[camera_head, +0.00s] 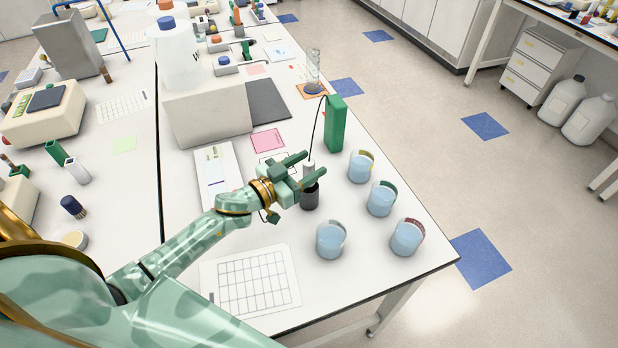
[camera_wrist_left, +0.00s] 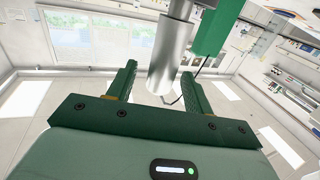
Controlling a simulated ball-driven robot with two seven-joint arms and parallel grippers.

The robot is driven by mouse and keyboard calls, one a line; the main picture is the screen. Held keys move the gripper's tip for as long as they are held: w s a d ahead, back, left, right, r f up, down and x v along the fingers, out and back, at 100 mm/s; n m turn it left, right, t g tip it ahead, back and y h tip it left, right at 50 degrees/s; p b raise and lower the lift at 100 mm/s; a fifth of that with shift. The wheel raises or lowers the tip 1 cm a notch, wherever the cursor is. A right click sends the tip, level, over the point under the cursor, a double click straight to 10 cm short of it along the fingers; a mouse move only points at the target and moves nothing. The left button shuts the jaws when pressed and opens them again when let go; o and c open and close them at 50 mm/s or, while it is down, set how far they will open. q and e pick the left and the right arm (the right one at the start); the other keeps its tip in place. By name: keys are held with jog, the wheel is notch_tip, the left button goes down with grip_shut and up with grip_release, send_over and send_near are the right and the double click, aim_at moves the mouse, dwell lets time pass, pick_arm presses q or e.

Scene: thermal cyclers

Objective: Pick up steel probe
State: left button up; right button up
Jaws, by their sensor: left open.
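The steel probe (camera_head: 309,168) is a short grey cylinder standing upright in a small black holder (camera_head: 310,198) near the front of the bench. A black cable arches from its area to a green meter box (camera_head: 336,124). My left gripper (camera_head: 307,166) is open, with its two fingers at the probe's height, on either side of it. In the left wrist view, the probe (camera_wrist_left: 172,48) shows as a shiny cylinder between the two green fingers, closer to the right one. Contact cannot be made out. My right gripper is out of view.
Several beakers of blue liquid, including one at the front (camera_head: 331,240), stand right of the holder. A gridded sheet (camera_head: 252,281) lies in front. A glass cylinder (camera_head: 313,70) stands behind the meter. A beige instrument (camera_head: 205,115) stands back left.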

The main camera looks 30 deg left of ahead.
pick_arm(q)
jog(key=shift+w+d, duration=0.2)
jog(key=shift+w, duration=0.25)
jog(key=shift+s, duration=0.1)
jog(key=shift+c, duration=0.9)
jog(key=c, duration=0.9)
jog(key=shift+r, duration=0.1)
notch_tip(320, 180, up, 9)
jog(key=p, duration=0.4)
jog(key=shift+r+p, duration=0.3)
jog(key=shift+r, duration=0.15)
